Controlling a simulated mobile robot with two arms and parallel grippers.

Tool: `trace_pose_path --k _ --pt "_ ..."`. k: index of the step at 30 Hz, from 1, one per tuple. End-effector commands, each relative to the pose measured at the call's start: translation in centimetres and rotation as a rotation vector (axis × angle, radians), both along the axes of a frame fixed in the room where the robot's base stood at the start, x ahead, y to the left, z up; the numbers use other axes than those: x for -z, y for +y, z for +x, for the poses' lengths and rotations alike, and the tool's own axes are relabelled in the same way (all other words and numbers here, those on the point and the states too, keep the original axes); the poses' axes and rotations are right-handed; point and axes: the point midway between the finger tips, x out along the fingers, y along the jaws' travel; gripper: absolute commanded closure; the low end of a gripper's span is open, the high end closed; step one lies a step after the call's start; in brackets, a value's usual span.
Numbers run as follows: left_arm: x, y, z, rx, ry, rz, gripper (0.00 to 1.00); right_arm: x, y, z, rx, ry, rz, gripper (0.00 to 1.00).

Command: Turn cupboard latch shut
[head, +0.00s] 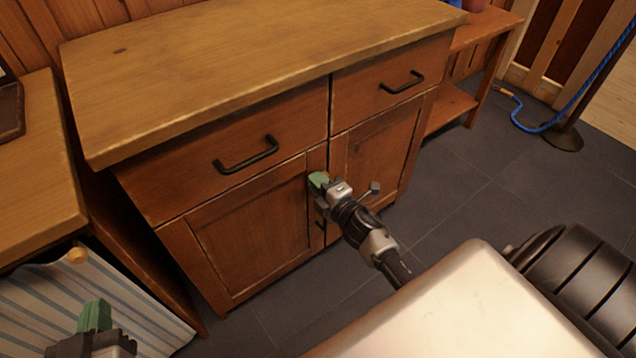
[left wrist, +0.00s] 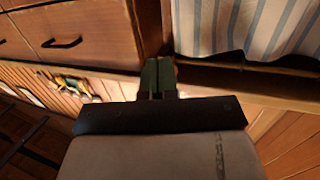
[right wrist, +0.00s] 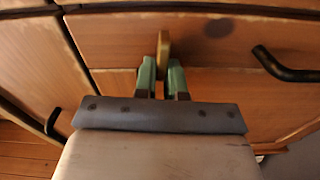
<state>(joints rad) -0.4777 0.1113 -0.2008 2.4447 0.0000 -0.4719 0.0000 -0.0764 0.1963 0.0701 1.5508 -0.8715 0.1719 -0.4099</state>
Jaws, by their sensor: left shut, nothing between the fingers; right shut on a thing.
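The wooden cupboard (head: 250,225) has two doors below two drawers, and both doors look closed. The latch (right wrist: 163,48) is a small tan turning piece on the cupboard front, pointing up and down in the right wrist view. My right gripper (right wrist: 163,75) is shut on it; in the head view this gripper (head: 319,180) is at the upper part of the seam between the doors and hides the latch. My left gripper (head: 95,315) is shut and empty at the lower left, away from the cupboard; its green fingers (left wrist: 157,75) touch each other in the left wrist view.
Black bar handles (head: 246,155) stick out from the drawers. A striped cloth (head: 140,310) hangs at the left, near my left gripper. A side shelf (head: 455,105) and a blue rope (head: 545,128) with a stand are at the right. The dark tiled floor before the cupboard is open.

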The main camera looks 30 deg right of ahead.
Motion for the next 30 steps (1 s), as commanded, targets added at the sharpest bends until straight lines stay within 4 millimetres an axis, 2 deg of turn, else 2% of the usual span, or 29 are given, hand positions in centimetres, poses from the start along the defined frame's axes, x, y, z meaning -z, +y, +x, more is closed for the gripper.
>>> trace_pose_path --k 9,23,24,27,29,30 --pt "-1.2 -0.3 0.2 0.005 -0.093 -0.024 1.00 0.3 0.1 0.0 -0.001 -0.007 -0.098 1.00" --pt "-1.4 -0.3 0.2 0.006 -0.107 -0.028 1.00 0.3 0.1 0.0 -0.002 -0.008 -0.110 1.00" --pt "-1.4 -0.3 0.2 0.006 -0.107 -0.028 1.00 0.3 0.1 0.0 -0.002 -0.008 -0.110 0.88" --pt "-1.4 -0.3 0.2 0.006 -0.107 -0.028 1.00 0.3 0.1 0.0 -0.001 -0.008 -0.110 0.73" --pt "-1.4 -0.3 0.2 0.006 -0.107 -0.027 1.00 0.3 0.1 0.0 -0.001 -0.008 -0.110 0.65" --pt "-1.4 -0.3 0.2 0.006 -0.107 -0.027 1.00 0.2 0.1 0.0 -0.001 -0.008 -0.110 0.65"
